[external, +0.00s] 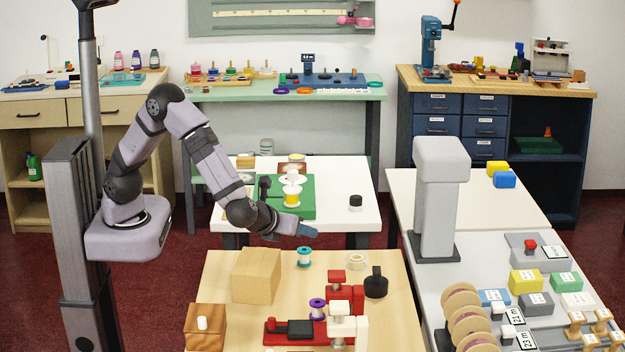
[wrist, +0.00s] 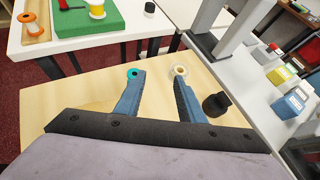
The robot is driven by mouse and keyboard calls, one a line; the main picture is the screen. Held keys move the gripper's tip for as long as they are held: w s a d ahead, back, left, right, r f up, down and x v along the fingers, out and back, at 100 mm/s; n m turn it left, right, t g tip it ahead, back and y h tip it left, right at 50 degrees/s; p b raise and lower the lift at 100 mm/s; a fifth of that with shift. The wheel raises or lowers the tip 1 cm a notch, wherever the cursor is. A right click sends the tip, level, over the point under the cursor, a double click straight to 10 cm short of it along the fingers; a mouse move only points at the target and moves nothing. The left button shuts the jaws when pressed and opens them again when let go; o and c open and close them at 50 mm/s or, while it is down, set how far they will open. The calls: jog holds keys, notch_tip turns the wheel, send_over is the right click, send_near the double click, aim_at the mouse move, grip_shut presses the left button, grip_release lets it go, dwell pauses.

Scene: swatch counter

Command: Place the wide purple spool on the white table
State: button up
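The purple spool (external: 317,309) stands on the light wooden table beside a red clamp-like device. I do not make it out in the wrist view. The white table (external: 350,178) stands behind the wooden one and bears a green mat; its edge area also shows in the wrist view (wrist: 135,22). My gripper (external: 312,233) hovers above the far part of the wooden table, near the gap to the white table. In the wrist view its blue fingers (wrist: 158,80) are apart with nothing between them.
A teal spool (external: 304,257), a cream ring-shaped spool (external: 356,261), a black weight (external: 376,283) and a cardboard box (external: 257,275) stand on the wooden table. A yellow-wound spool (external: 292,198) stands on the green mat (external: 265,207). The white table's right side is mostly clear around a black-topped jar (external: 355,202).

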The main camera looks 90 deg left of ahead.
notch_tip(320, 180, down, 2)
jog(key=d+g+h, duration=0.1)
jog(key=g+h, duration=0.1)
jog(key=g, duration=0.1)
jog(key=m+h, duration=0.7)
jog(key=m, duration=0.4)
send_over(317, 301)
jog(key=s, duration=0.2)
notch_tip(317, 301, down, 3)
jog(key=shift+s+d+f+t, duration=0.15)
jog(key=shift+d+t, duration=0.1)
jog(key=shift+t, duration=0.15)
jog(key=shift+p+x, duration=0.7)
jog(key=shift+x, duration=2.9)
jog(key=shift+s, duration=0.1)
